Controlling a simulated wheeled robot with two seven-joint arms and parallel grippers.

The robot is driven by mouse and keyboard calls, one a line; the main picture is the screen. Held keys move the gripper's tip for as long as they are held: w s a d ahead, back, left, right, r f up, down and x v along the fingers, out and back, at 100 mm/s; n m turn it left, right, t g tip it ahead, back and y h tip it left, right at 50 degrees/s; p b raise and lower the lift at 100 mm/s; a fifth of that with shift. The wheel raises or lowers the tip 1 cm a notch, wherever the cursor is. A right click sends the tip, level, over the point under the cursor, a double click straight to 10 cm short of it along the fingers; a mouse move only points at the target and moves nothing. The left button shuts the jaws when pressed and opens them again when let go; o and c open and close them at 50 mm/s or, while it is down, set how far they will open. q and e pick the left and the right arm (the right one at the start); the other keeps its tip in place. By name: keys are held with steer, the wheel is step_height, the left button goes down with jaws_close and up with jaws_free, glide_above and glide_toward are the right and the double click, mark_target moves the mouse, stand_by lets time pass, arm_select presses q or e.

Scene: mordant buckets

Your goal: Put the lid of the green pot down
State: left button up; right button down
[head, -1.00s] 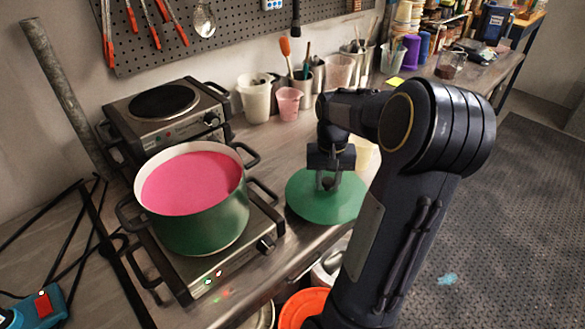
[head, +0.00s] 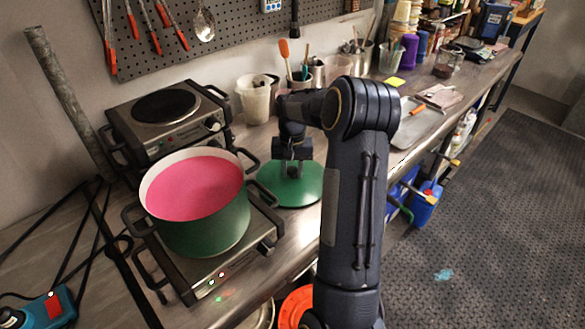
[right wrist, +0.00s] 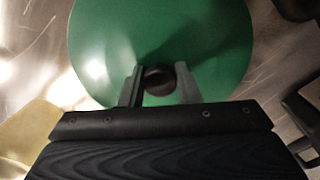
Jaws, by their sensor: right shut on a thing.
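The green lid (head: 305,193) is a flat green disc over the bench, just right of the burner. It fills the upper middle of the right wrist view (right wrist: 110,45). My right gripper (head: 293,172) is above it, shut on its dark knob (right wrist: 158,80). I cannot tell whether the lid touches the bench. The green pot (head: 212,235) stands uncovered on the front burner, with bright pink liquid (head: 192,188) in it. My left gripper is not in view.
A second hot plate (head: 165,105) is behind the pot. Cups and containers (head: 255,100) line the wall behind the lid. A metal tray (head: 420,122) lies farther right on the bench. The bench's front edge is close to the lid. An orange bucket (head: 295,308) is below.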

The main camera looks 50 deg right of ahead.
mark_target(293, 169)
steer(key=shift+f, duration=0.1)
steer(key=c, duration=1.1)
jaws_free()
steer(key=shift+o, duration=0.2)
step_height(293, 169, up, 12)
steer(key=shift+r+b, duration=0.2)
steer(key=shift+b, duration=0.15)
